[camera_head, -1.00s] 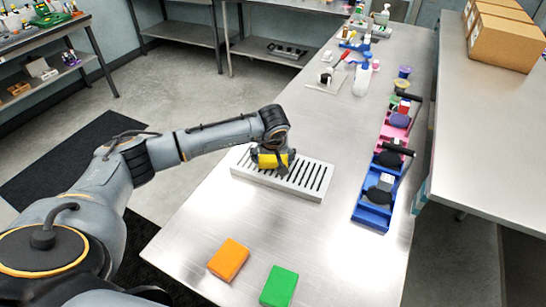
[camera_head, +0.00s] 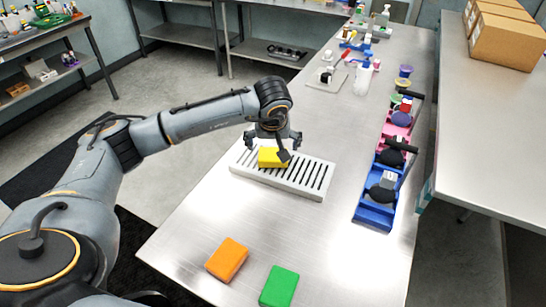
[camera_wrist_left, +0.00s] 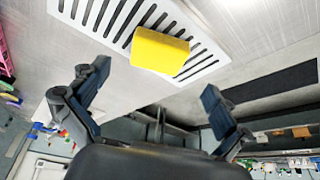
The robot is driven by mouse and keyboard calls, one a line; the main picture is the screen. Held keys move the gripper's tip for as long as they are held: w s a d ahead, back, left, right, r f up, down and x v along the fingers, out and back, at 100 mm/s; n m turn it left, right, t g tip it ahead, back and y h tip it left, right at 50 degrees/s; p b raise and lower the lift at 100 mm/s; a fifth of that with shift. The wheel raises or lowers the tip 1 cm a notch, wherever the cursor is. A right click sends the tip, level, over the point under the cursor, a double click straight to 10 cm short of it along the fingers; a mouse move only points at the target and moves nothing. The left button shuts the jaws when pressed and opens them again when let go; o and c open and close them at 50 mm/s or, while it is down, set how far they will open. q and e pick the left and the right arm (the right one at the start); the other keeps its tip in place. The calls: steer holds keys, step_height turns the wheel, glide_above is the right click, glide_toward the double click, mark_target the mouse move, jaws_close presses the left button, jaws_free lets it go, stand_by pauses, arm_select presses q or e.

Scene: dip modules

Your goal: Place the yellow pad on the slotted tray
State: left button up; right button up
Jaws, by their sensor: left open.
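The yellow pad (camera_head: 271,157) lies on the white slotted tray (camera_head: 312,187), toward the tray's left part in the head view. In the left wrist view the yellow pad (camera_wrist_left: 160,51) rests across the dark slots of the tray (camera_wrist_left: 204,60), with nothing gripping it. My left gripper (camera_head: 273,142) is open above the pad, its fingers spread wide on either side. In the left wrist view the open fingers of the left gripper (camera_wrist_left: 150,90) are apart from the pad. My right gripper is not in view.
An orange pad (camera_head: 227,259) and a green pad (camera_head: 279,287) lie at the table's near end. Blue holders (camera_head: 375,214) with dark-handled items line the right edge. A white bottle (camera_head: 362,80) stands farther back. The metal table between tray and holders is clear.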

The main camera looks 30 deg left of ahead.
arm_select(q)
steer(key=shift+b+v, duration=0.5)
steer(key=shift+v, duration=1.85)
steer(key=shift+r, duration=0.1)
